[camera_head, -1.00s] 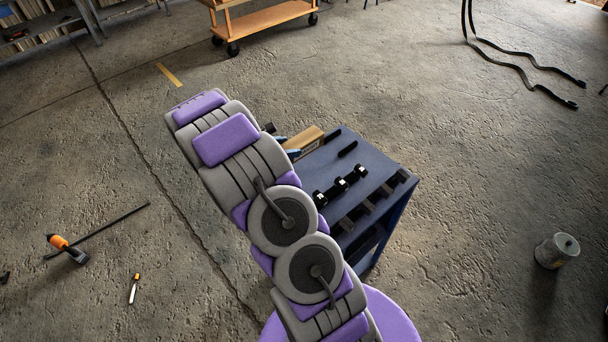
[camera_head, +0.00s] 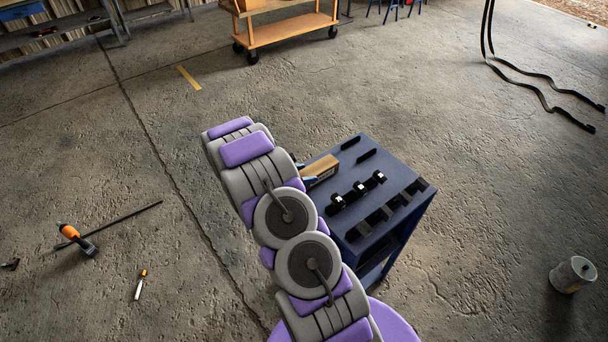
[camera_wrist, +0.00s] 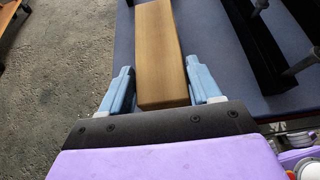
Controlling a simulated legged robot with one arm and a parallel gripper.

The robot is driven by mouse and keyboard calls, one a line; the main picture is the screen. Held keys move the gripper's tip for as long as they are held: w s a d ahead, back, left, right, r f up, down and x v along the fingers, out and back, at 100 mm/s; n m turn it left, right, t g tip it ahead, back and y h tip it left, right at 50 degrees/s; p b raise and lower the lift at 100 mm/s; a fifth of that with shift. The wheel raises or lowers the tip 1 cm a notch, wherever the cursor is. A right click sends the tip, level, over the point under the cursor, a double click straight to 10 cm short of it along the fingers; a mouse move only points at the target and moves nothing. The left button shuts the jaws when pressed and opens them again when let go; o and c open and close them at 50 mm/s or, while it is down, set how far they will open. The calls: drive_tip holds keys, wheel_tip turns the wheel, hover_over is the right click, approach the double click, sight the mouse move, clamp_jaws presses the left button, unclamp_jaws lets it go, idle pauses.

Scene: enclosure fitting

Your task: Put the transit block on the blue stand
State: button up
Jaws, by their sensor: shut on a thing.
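My gripper (camera_wrist: 160,88) is shut on the near end of the block, with a pale blue finger at each side. I cannot tell whether the block touches the stand top. My arm hides the stand's left side.
Black fittings (camera_head: 357,190) and dark bars (camera_head: 381,214) fill the stand's right and front. Two thin black pieces (camera_head: 366,154) lie near its back. A wooden cart (camera_head: 290,32) stands behind. A metal can (camera_head: 572,275) stands right; an orange-handled tool (camera_head: 76,238) lies left.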

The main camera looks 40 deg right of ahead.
sight(310, 171)
drive_tip(key=shift+d, duration=0.3)
drive_tip(key=o, duration=1.2)
drive_tip(key=x, duration=0.2)
drive_tip(key=shift+d+r, duration=0.1)
drive_tip(key=shift+d, duration=0.25)
drive_tip(key=shift+f+v, duration=0.2)
drive_tip(key=shift+v, duration=2.1)
drive_tip(key=s+p+v, duration=0.1)
drive_tip(key=p+v, duration=0.1)
drive_tip(key=v, duration=0.7)
drive_tip(key=s+a+r+m+g+y, duration=0.1)
drive_tip(key=s+a+r+m+y, duration=0.1)
drive_tip(key=s+r+m, duration=0.4)
drive_tip(key=s+a+r+m+g+y, duration=0.1)
drive_tip(key=s+a+r+m+y, duration=0.15)
drive_tip(key=s+r, duration=0.4)
drive_tip(key=s+a+r+m+y, duration=0.2)
drive_tip(key=s+a+r, duration=0.1)
drive_tip(key=s+a, duration=0.3)
drive_tip(key=s+a+r+m+t+y, duration=0.1)
drive_tip(key=s+a+r+m+y, duration=0.2)
drive_tip(key=s+a, duration=0.4)
drive_tip(key=s+a+r+m+y, duration=0.3)
drive_tip(key=s+a+r, duration=0.1)
drive_tip(key=s+a, duration=0.3)
drive_tip(key=shift+a+r+t, duration=0.35)
drive_tip(key=shift+r+t, duration=0.05)
